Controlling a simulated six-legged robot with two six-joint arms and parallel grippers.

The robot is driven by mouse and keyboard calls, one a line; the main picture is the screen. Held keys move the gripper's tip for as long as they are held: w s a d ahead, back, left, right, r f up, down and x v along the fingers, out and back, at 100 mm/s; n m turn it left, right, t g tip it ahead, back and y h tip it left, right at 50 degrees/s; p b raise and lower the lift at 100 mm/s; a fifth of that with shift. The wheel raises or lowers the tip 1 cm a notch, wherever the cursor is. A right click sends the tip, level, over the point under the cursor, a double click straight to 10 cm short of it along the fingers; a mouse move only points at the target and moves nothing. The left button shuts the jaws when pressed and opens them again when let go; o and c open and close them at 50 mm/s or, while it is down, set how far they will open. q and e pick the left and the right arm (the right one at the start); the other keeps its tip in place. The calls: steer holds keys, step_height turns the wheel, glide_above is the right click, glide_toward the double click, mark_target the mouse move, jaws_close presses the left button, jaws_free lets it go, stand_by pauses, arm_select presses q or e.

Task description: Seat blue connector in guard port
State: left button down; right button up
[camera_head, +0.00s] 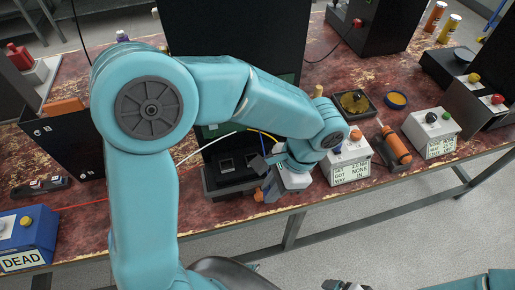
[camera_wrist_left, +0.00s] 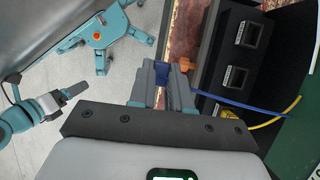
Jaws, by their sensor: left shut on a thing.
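My left gripper (camera_head: 266,176) is at the front edge of the bench, just right of the dark guard unit. It also shows in the left wrist view (camera_wrist_left: 163,88), where its grey fingers are shut on the blue connector (camera_wrist_left: 162,73). A blue cable (camera_wrist_left: 225,99) runs off to the right from there. The guard's block (camera_head: 236,178) has two square ports; in the wrist view, one port (camera_wrist_left: 248,35) and the other (camera_wrist_left: 235,77) look empty. The connector is apart from them, beside the block. My right gripper (camera_wrist_left: 72,90) shows small at the left; its fingers are unclear.
A white box with a label (camera_head: 349,165) stands close right of my left gripper, then an orange cylinder (camera_head: 396,146). A blue box marked DEAD (camera_head: 25,240) is at the left. A white and a yellow cable (camera_wrist_left: 275,120) hang near the ports. Floor lies beyond the bench edge.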

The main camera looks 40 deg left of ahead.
arm_select(q)
steer(key=w+a, duration=0.2)
steer(key=a, duration=0.1)
steer(key=w+a+p, duration=0.1)
steer(key=w+a, duration=0.2)
steer(key=a, duration=0.1)
steer(key=w+a+p, duration=0.1)
steer(key=w+a, duration=0.2)
steer(key=shift+w+a, duration=0.2)
steer(key=shift+a, duration=0.05)
steer(key=shift+w+a, duration=0.1)
steer(key=shift+a, duration=0.15)
steer(key=shift+f, duration=0.2)
step_height(320, 180, down, 3)
steer(key=shift+w+f, duration=0.1)
steer(key=shift+s, duration=0.2)
